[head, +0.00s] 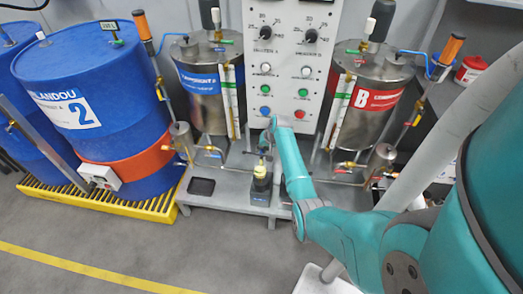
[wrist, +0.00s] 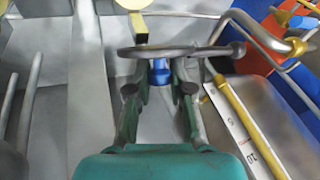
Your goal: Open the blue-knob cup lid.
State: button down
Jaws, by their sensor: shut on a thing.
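The blue knob (wrist: 160,72) is between the two fingertips of my gripper (wrist: 160,88) in the wrist view. The fingers are shut on it from both sides. A dark grey, flat, round-edged piece (wrist: 190,51), which looks like the cup lid seen nearly edge-on, lies across just beyond the fingertips. I cannot tell whether it is raised from its cup. In the head view my gripper (head: 268,140) is small, in front of the control panel and between the two steel tanks.
The left steel tank (head: 212,90) and right steel tank (head: 370,95) flank the white control panel (head: 287,70). Blue drums (head: 90,90) stand at left. A scale strip (wrist: 235,125) and bent pipe (wrist: 265,38) are close on the right.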

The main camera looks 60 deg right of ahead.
dwell(0.3)
jog(key=c, duration=1)
grip_release()
jog(key=v, duration=1.2)
